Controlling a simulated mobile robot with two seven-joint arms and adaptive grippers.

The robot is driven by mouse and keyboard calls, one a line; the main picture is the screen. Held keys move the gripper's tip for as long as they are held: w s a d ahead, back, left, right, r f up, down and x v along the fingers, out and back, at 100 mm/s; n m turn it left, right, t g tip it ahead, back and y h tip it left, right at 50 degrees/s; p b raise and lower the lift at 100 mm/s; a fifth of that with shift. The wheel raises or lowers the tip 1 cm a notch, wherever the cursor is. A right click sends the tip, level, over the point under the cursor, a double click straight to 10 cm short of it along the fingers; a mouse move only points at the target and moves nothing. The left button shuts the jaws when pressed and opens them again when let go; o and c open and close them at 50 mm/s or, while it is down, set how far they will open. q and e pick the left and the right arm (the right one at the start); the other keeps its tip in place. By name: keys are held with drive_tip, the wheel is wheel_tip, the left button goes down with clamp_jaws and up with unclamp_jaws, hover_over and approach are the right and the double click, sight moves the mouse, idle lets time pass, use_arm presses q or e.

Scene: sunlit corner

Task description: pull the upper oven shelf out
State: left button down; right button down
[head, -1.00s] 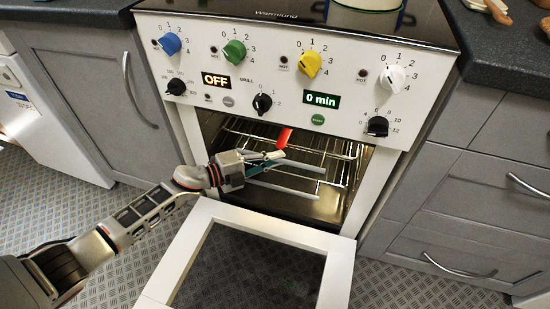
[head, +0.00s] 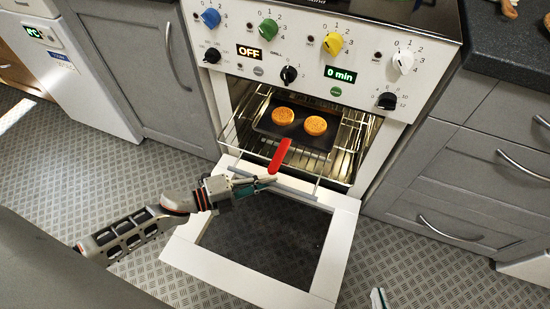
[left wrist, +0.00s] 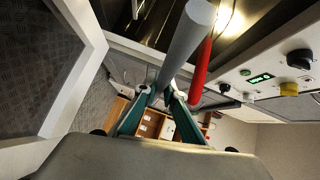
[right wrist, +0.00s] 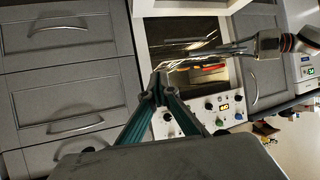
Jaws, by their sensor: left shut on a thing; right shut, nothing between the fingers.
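The upper oven shelf (head: 349,160) is a wire rack that sticks out of the oven over the lowered door. Its grey front bar (head: 298,192) also shows in the left wrist view (left wrist: 187,38). My left gripper (head: 270,181) is shut on this bar, next to the red pan handle. My right gripper (right wrist: 158,88) is shut and empty, away from the oven; a small tip of it (head: 379,298) shows at the bottom of the head view. A dark pan (head: 297,132) with two round orange-brown pieces sits on the shelf, its red handle (head: 279,156) pointing outward.
The white-framed oven door (head: 325,262) is folded down below the shelf. Grey cabinets (head: 135,75) and drawers (head: 460,200) flank the oven. The patterned floor (head: 400,265) in front is clear.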

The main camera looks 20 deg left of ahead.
use_arm(q)
drive_tip(key=s, duration=1.3)
drive_tip(key=shift+s+p, duration=0.35)
drive_tip(key=shift+p, duration=0.1)
use_arm(e)
drive_tip(key=shift+s+d+f, duration=0.35)
drive_tip(key=shift+d+f, duration=0.15)
drive_tip(key=shift+f, duration=0.05)
drive_tip(key=shift+r, duration=0.1)
use_arm(q)
drive_tip(key=c, duration=2.2)
unclamp_jaws()
drive_tip(key=shift+o, duration=0.5)
use_arm(e)
drive_tip(key=shift+w+r, duration=0.15)
use_arm(q)
drive_tip(key=v, duration=1.2)
